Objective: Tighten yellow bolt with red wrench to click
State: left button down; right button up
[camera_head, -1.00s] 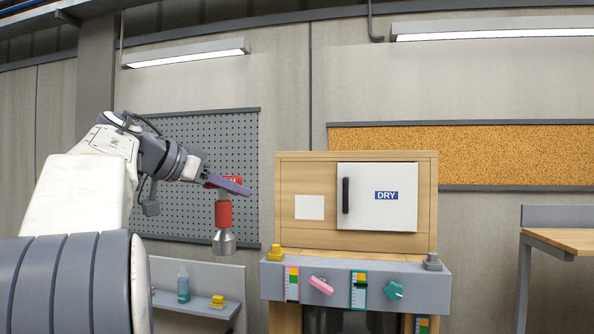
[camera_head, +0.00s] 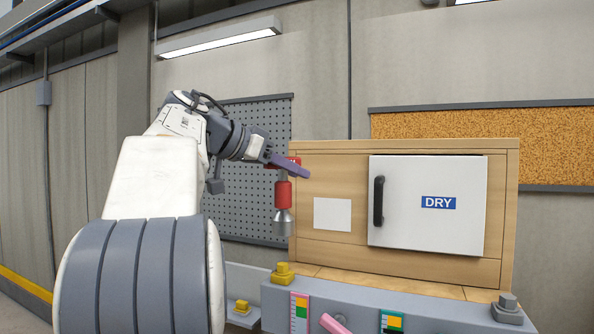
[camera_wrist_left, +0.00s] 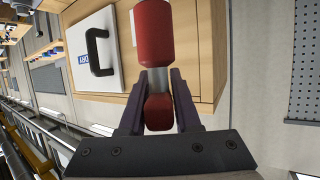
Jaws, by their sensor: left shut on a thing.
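The red wrench (camera_head: 283,194) has a red body and a silver socket end pointing down. My left gripper (camera_head: 288,167) is shut on it near its top and holds it upright in the air. In the left wrist view the red wrench (camera_wrist_left: 154,35) sits between the two purple fingers. A yellow bolt (camera_head: 283,273) stands on the left end of the grey ledge. In the head view the socket hangs above this bolt, with a visible gap; the depth offset is hard to tell. My right gripper is not in view.
A wooden cabinet (camera_head: 335,250) with a white door (camera_head: 440,220) marked DRY stands behind the ledge (camera_head: 330,293). A grey bolt (camera_head: 507,308) is at the ledge's right. Another yellow piece (camera_head: 241,307) sits lower left. A pink handle (camera_head: 333,324) is on the ledge's front.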

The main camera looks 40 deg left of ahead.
aim_at(283, 196)
pick_arm(q)
jog(key=shift+w+d, duration=0.1)
jog(key=f+b, duration=0.1)
jog(key=f, duration=0.2)
jog(key=f+b, duration=0.1)
jog(key=shift+s+f+b, duration=0.25)
jog(key=shift+f+b, duration=0.05)
jog(key=shift+f, duration=0.15)
dwell(0.9)
